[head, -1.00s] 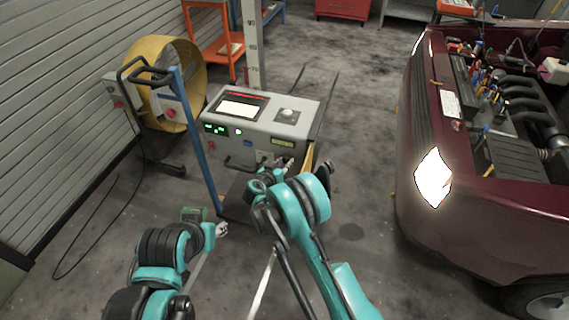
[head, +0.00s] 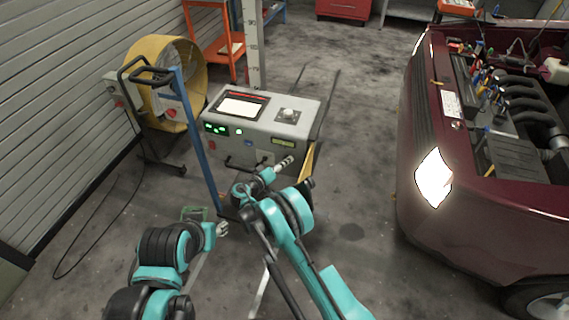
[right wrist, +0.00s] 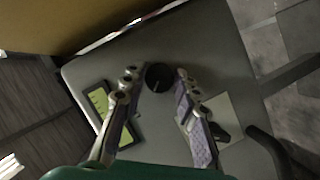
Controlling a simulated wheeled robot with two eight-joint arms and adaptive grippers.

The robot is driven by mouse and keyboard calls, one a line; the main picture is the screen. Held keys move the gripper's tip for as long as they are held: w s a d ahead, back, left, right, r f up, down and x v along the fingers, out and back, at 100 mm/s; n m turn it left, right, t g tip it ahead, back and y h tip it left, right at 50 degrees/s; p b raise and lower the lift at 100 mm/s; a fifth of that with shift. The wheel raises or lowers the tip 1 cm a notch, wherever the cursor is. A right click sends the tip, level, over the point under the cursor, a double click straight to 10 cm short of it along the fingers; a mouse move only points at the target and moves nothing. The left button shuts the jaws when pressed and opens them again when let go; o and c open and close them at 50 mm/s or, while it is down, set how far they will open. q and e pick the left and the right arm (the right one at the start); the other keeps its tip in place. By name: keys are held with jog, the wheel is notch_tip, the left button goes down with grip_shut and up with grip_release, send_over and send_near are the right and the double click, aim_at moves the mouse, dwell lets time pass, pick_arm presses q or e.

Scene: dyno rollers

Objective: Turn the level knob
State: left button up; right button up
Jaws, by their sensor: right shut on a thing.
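The level knob (right wrist: 158,77) is a round black knob with a pale pointer line, on the grey panel of the machine, seen in the right wrist view. My right gripper (right wrist: 157,76) has one finger on each side of it and is shut on it. In the head view, my right gripper (head: 287,161) is at the front face of the grey machine (head: 225,147) and hides the knob. My left gripper (head: 222,229) is low in front of the machine, away from the knob; its finger opening is too small to tell.
A small yellow-green display (right wrist: 98,101) and a pale square plate (right wrist: 222,115) flank the knob. A blue post (head: 196,140) and yellow fan drum (head: 160,60) stand left. The maroon car (head: 430,215) is at right, with clear floor between.

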jog(key=shift+n+h, duration=0.3)
jog(key=shift+n, duration=0.3)
jog(key=o, duration=1.2)
jog(key=shift+c, duration=0.2)
jog(key=v, duration=0.7)
jog(key=shift+s+a, duration=0.2)
jog(key=shift+s, duration=0.05)
jog(key=shift+f, duration=0.15)
